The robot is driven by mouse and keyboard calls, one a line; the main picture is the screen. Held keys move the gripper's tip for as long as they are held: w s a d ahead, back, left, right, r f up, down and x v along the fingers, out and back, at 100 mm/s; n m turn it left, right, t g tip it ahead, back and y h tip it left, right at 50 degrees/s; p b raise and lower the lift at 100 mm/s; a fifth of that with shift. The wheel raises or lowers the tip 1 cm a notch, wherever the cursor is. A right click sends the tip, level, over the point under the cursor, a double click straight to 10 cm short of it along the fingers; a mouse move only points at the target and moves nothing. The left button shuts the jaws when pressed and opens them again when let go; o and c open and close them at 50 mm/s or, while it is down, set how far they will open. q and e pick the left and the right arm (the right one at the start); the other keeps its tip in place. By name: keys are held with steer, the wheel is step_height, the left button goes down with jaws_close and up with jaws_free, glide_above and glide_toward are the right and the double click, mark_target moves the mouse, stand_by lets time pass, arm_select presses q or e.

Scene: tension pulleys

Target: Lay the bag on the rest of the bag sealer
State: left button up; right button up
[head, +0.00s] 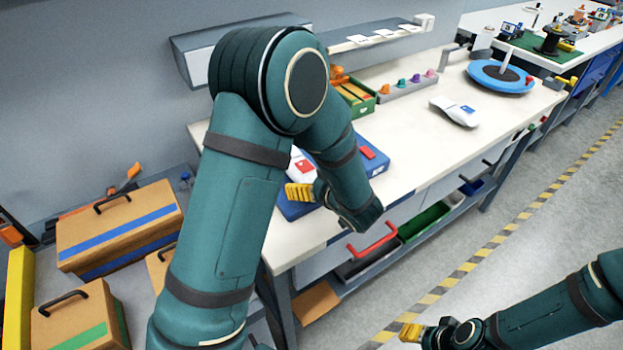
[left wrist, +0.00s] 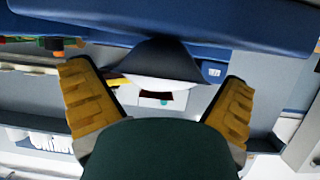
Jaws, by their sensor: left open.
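A blue bag sealer (head: 376,166) with a red part on top stands at the bench's front edge, partly hidden by my left arm. A white bag (head: 301,166) with a red label shows at its left end; whether it lies on the rest is hidden. My left gripper (head: 301,193) is at the sealer's front left, just in front of this bag. In the left wrist view its yellow fingers (left wrist: 158,105) are spread, with a dark grey and white shape between them that I cannot name surely. My right gripper (head: 412,333) is low over the floor, away from the bench; its opening is unclear.
A green box (head: 356,97) and coloured knobs (head: 401,84) are behind the sealer. Cardboard boxes (head: 120,225) stand at left.

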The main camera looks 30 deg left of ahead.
arm_select(q)
steer(key=shift+r, duration=0.2)
steer(key=p+v, duration=0.2)
steer(key=v, duration=1)
steer(key=shift+p, duration=0.3)
